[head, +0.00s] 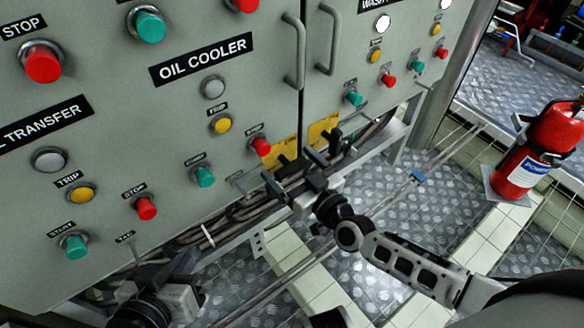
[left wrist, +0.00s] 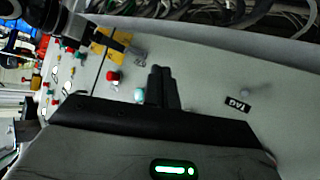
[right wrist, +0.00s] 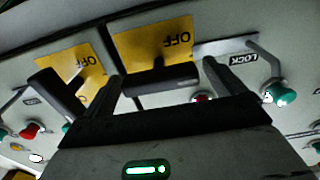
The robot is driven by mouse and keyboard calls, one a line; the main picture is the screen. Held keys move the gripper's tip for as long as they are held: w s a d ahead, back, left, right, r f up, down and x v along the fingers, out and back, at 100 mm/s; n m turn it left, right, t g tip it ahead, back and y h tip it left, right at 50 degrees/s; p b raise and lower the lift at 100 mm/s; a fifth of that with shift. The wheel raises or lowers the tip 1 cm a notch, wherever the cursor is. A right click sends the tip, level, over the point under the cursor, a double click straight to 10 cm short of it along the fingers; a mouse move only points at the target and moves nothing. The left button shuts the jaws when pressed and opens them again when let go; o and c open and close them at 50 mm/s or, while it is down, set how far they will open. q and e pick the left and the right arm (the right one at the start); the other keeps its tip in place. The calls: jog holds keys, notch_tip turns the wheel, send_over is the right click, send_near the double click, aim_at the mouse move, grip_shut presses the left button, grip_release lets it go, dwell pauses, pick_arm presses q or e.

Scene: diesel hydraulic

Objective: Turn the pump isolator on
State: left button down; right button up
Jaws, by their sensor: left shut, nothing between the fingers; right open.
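Two yellow isolator plates sit low on the grey cabinet: one (head: 285,151) left of the door seam, one (head: 322,128) right of it. In the right wrist view both read OFF upside down, on the centre plate (right wrist: 150,46) and the left plate (right wrist: 72,70). A black bar handle (right wrist: 160,80) crosses the centre plate; another black handle (right wrist: 55,92) stands at the left plate. I cannot read which one is the pump isolator. My right gripper (head: 290,168) is open, its fingers (right wrist: 160,72) either side of the centre handle. My left gripper (head: 185,262) is shut and empty (left wrist: 160,85), below the cabinet front.
Red (head: 145,208) and green (head: 205,177) buttons line the cabinet. Pipes run along its foot.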

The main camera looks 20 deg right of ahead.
jog(key=c, duration=1)
